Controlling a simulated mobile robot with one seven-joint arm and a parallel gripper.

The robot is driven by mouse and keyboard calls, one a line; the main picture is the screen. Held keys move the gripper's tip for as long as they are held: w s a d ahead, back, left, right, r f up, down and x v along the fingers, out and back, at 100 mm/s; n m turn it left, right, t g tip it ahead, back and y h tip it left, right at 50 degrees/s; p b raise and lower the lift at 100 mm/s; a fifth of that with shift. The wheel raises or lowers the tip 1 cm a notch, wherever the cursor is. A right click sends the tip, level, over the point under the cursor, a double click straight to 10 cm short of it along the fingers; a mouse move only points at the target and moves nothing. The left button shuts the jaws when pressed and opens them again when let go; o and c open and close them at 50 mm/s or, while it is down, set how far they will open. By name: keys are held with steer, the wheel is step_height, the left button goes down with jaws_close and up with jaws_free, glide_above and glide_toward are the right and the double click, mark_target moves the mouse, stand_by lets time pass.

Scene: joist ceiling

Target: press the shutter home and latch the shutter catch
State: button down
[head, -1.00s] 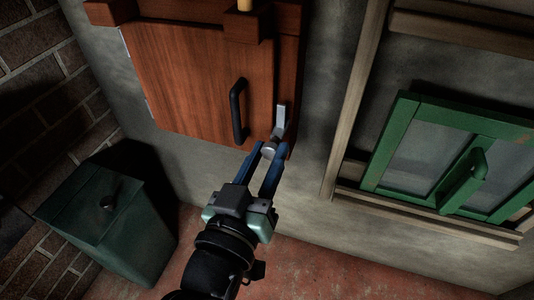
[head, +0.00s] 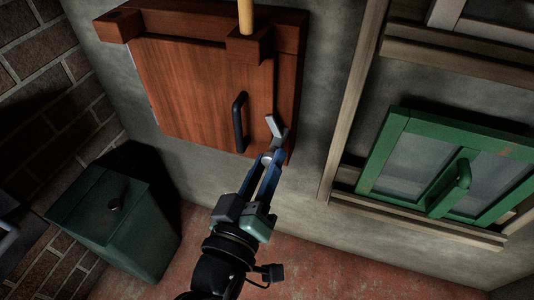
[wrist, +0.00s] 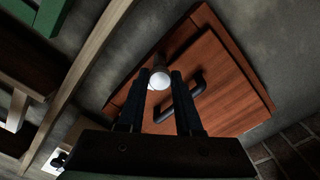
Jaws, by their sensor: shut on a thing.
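The wooden shutter (head: 190,85) with a black bar handle (head: 239,122) lies in or close against its reddish-brown frame; I cannot tell if it is fully home. The grey metal shutter catch (head: 276,127) is at the shutter's lower right edge, its flat arm tilted up and to the left. My gripper (head: 269,162) reaches up from below, its blue fingers closed on the catch's round knob end. In the wrist view the pale knob (wrist: 159,81) shows at the fingertips of my gripper (wrist: 161,90), with the shutter (wrist: 225,85) behind. The fingers hide part of the catch.
A green lidded bin (head: 120,215) stands at lower left by the brick wall. A green-framed window (head: 390,150) with a green handle and timber rails is at right. A yellowish rod (head: 245,15) runs above the shutter frame.

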steer(key=n+p, duration=0.5)
steer(key=n, duration=0.2)
steer(key=shift+r, duration=0.1)
steer(key=n+p, duration=0.3)
steer(key=n, duration=0.1)
steer(key=shift+n, duration=0.3)
steer(key=shift+n+p, duration=0.5)
steer(key=shift+n, duration=0.3)
steer(key=shift+f, duration=0.2)
steer(key=c, duration=0.6)
jaws_free()
